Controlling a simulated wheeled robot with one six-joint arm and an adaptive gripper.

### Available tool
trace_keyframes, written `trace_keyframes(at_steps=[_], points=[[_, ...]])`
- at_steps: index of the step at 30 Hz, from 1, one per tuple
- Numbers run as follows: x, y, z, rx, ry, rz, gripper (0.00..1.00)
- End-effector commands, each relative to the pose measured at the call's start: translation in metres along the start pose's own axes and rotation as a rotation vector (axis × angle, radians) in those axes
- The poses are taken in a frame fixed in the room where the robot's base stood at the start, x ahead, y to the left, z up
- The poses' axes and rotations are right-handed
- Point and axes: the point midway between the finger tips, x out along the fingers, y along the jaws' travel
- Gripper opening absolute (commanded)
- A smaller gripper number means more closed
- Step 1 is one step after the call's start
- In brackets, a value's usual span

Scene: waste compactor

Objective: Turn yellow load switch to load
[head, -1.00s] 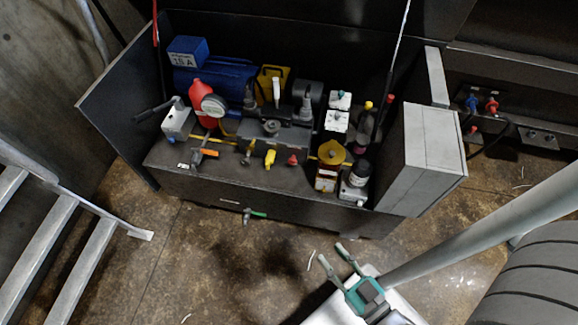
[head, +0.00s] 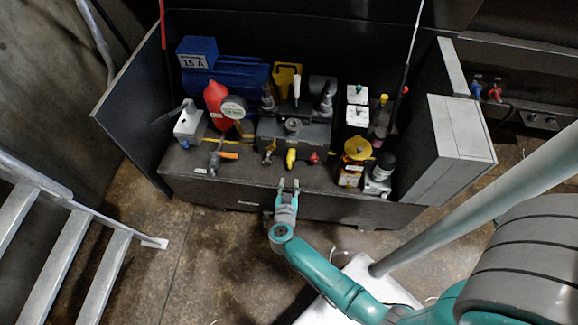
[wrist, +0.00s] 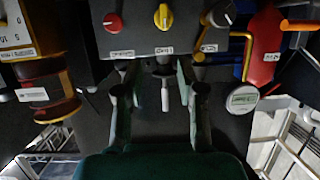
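The yellow switch (head: 291,158) sits on the front of the dark machine block, between a red knob (head: 314,157) and a small brass-coloured part. In the wrist view the yellow switch (wrist: 163,16) is at the top centre on a grey panel, with a label below it. My gripper (head: 289,183) is in front of the switch and apart from it. In the wrist view my gripper (wrist: 158,75) is open, its fingers on either side of a small grey lever (wrist: 165,92). I cannot tell if they touch it. The label text is too small to read.
A red bottle-shaped part (head: 216,105) and a round gauge (head: 234,107) stand left of the switch. A yellow-topped filter (head: 356,151) and a grey box (head: 447,150) stand to the right. An open panel (head: 130,105) flanks the left.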

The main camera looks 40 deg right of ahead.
Motion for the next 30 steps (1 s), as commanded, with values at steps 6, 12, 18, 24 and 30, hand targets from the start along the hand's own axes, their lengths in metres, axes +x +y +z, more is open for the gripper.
trace_keyframes(at_steps=[6, 12, 18, 24, 30], points=[[0.019, -0.014, 0.010, -0.010, -0.066, 0.043, 0.39], [0.038, -0.013, 0.011, -0.011, -0.070, 0.048, 0.39], [0.074, -0.011, 0.013, -0.011, -0.070, 0.049, 0.39], [0.105, -0.010, 0.016, -0.012, -0.070, 0.047, 0.39], [0.122, -0.010, 0.017, -0.012, -0.069, 0.045, 0.39]])
